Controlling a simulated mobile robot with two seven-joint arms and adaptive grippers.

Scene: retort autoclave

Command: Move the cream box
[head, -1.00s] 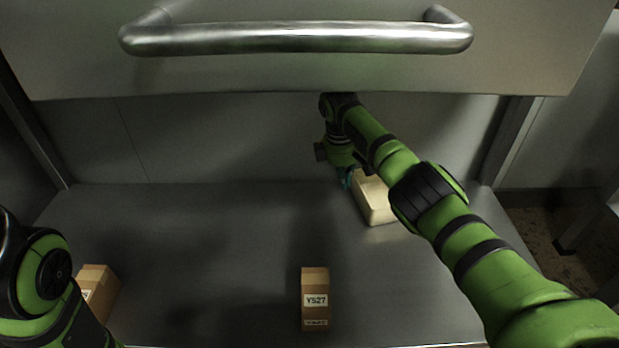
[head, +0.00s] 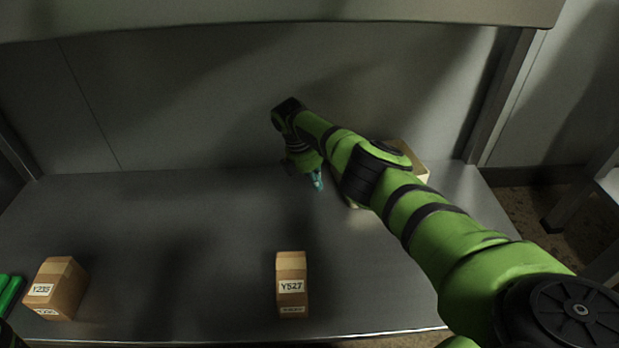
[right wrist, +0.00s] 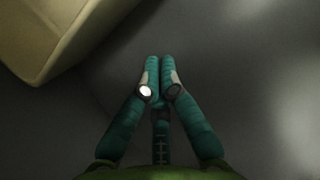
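The cream box (head: 414,163) stands on the metal shelf toward the back right. My right forearm hides most of it in the head view; a top corner shows behind the arm. It also fills the upper left corner of the right wrist view (right wrist: 50,35). My right gripper (head: 318,183) is just left of the box, apart from it. In the right wrist view its teal fingers (right wrist: 158,65) are together with nothing between them.
A brown carton marked Y527 (head: 291,284) stands near the shelf's front edge. Another brown carton (head: 58,287) stands at the front left. The shelf (head: 190,235) between them is clear. A back wall rises behind, and a metal panel edge (head: 280,15) hangs overhead.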

